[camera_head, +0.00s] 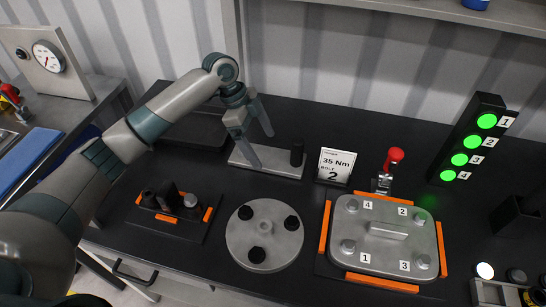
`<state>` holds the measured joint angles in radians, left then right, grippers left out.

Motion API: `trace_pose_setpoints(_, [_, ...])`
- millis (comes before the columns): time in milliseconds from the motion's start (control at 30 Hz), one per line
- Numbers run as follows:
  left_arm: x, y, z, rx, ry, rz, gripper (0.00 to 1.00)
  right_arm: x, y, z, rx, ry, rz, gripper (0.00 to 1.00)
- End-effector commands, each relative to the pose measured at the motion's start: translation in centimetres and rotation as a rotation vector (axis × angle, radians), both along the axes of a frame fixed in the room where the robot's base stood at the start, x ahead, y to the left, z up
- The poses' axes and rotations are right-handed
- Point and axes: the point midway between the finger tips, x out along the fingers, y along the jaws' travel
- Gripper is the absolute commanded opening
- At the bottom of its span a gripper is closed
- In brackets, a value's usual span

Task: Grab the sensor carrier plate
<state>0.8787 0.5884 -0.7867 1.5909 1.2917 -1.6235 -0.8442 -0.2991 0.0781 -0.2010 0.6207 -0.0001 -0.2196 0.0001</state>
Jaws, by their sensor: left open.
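A flat light-grey bar-shaped plate (280,167), which looks like the sensor carrier plate, lies on the black bench top behind the round disc. A short black cylinder (297,154) stands upright at its right end. My left gripper (257,140) comes in from the left and is over the plate's left and middle part. Its two fingers are spread wide with nothing between them. The near finger hides part of the plate, and I cannot tell whether it touches it. My right gripper is out of view.
A round grey disc (239,239) with black knobs lies in front. A bolted cover plate (383,259) in an orange-edged fixture is at right, with a red-knobbed lever (393,157) and torque card (335,165) behind. Green lamps (465,143) stand far right. A black-orange tool holder (173,208) is left.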

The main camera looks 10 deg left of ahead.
Motion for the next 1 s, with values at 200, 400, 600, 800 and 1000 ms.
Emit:
trace_pose_setpoints(200, [0.4, -0.7, -1.6, 0.0, 0.005, 0.001, 0.92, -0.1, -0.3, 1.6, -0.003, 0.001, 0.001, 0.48])
trace_pose_setpoints(400, [0.6, -1.5, -4.0, 0.001, 0.002, 0.0, 0.92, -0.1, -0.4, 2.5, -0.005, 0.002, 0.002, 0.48])
trace_pose_setpoints(600, [0.6, -1.7, -4.8, 0.001, 0.002, -0.001, 0.92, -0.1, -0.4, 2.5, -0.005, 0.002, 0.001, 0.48])
trace_pose_setpoints(800, [0.6, -1.7, -4.7, 0.001, 0.001, 0.0, 0.92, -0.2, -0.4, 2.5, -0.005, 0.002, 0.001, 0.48])
trace_pose_setpoints(1000, [0.6, -1.7, -4.7, 0.001, 0.001, 0.0, 0.87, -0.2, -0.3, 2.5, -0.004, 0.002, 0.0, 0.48])
